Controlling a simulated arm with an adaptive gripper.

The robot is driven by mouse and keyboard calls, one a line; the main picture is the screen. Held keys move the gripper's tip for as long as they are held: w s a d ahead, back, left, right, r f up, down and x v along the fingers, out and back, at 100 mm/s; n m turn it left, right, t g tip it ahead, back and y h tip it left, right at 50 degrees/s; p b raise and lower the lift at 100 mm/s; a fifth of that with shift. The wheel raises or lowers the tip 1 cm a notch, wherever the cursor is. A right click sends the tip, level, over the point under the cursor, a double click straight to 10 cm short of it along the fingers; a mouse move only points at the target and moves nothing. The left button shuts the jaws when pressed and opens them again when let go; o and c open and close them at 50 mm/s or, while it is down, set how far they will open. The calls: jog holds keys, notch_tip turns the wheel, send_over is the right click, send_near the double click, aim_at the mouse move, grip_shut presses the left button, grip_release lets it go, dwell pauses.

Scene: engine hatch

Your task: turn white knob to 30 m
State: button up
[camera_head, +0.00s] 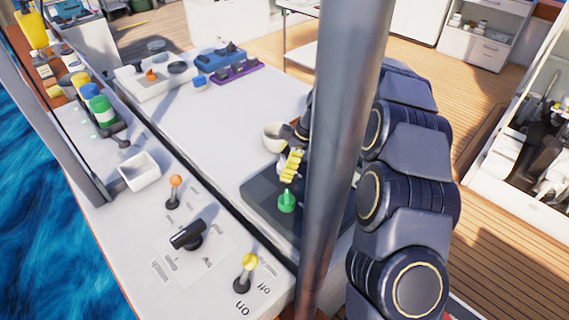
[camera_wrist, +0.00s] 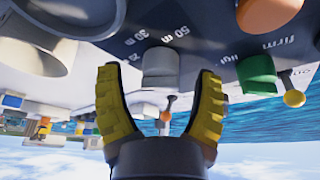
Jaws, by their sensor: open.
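The white knob (camera_wrist: 160,62) shows in the wrist view on a dark panel (camera_wrist: 215,45), with the labels "30 m" and "50 m" printed beside it. The picture is upside down there. My gripper (camera_wrist: 158,76) is open, with one yellow finger on each side of the knob's outline; I cannot tell whether they touch it. In the head view my gripper (camera_head: 291,165) is over the dark panel (camera_head: 262,193), and the white knob is mostly hidden by it. Which mark the knob points to is unclear.
A green knob (camera_head: 287,202) stands close to my gripper, with a "firm" label near it in the wrist view. A white mug (camera_head: 274,137) is just behind. A black switch (camera_head: 188,235) and a yellow-tipped lever (camera_head: 248,264) are nearer. A metal post (camera_head: 345,120) blocks part of the view.

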jog(key=shift+a+f, duration=0.15)
jog(key=shift+f, duration=0.2)
jog(key=c, duration=1.1)
jog(key=shift+m, duration=0.3)
jog(key=m+t, duration=0.2)
jog(key=m, duration=0.2)
jog(key=shift+s+m, duration=0.1)
jog(key=shift+m, duration=0.2)
jog(key=shift+m+t+h, duration=0.35)
jog(key=shift+m+h, duration=0.05)
jog(key=shift+m, duration=0.9)
jog(key=shift+m+t+h, duration=0.35)
jog(key=shift+m+h, duration=0.05)
jog(key=shift+m, duration=0.9)
jog(key=o, duration=1.1)
